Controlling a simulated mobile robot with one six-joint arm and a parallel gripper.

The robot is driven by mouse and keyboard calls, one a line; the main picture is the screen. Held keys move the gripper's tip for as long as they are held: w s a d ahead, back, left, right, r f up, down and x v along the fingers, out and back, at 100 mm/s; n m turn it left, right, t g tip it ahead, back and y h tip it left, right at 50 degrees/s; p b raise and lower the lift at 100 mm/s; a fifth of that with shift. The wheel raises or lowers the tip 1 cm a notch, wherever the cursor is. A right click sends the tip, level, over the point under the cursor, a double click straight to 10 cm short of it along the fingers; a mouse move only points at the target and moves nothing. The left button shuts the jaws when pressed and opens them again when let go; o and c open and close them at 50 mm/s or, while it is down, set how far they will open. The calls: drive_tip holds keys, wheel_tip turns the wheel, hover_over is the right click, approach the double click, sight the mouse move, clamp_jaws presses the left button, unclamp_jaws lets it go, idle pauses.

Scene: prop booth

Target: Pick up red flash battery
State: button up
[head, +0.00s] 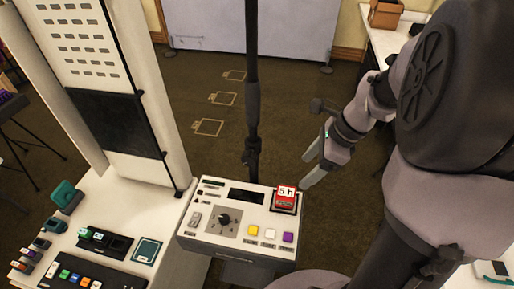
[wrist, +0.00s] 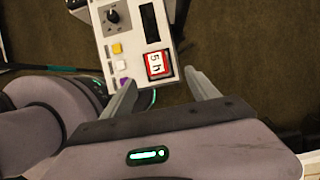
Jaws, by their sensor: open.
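The red flash battery (head: 285,200) is a red block with a white "5 h" label. It sits in a dark square recess at the right back corner of a white control box (head: 196,242). In the wrist view the red battery (wrist: 158,64) shows ahead of the fingers, nearly between their lines. My gripper (head: 313,170) is open and empty, above and to the right of the battery in the head view. Its two fingers also show in the wrist view (wrist: 163,88), apart from the battery.
The control box has a black dial (head: 224,220), a dark display and yellow, white and purple buttons. A black pole (head: 252,90) rises behind it. A white table (head: 100,215) with small devices stands at left. A cardboard box (head: 386,14) sits on a far counter. Open floor lies behind.

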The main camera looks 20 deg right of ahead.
sight(289, 192)
drive_tip(key=b+x, duration=0.2)
drive_tip(key=x, duration=0.6)
drive_tip(key=shift+s+f+b, duration=0.15)
drive_tip(key=shift+f+b, duration=0.05)
drive_tip(key=shift+b, duration=0.1)
drive_tip(key=b+x, duration=0.1)
drive_tip(key=x, duration=0.1)
drive_tip(key=s+b+x, duration=0.1)
drive_tip(key=x, duration=0.1)
drive_tip(key=shift+w+a+f, duration=0.1)
drive_tip(key=shift+f, duration=0.25)
drive_tip(key=shift+w+a+f, duration=0.15)
drive_tip(key=shift+w+f, duration=0.05)
drive_tip(key=shift+f, duration=0.15)
drive_tip(key=shift+r, duration=0.1)
clamp_jaws()
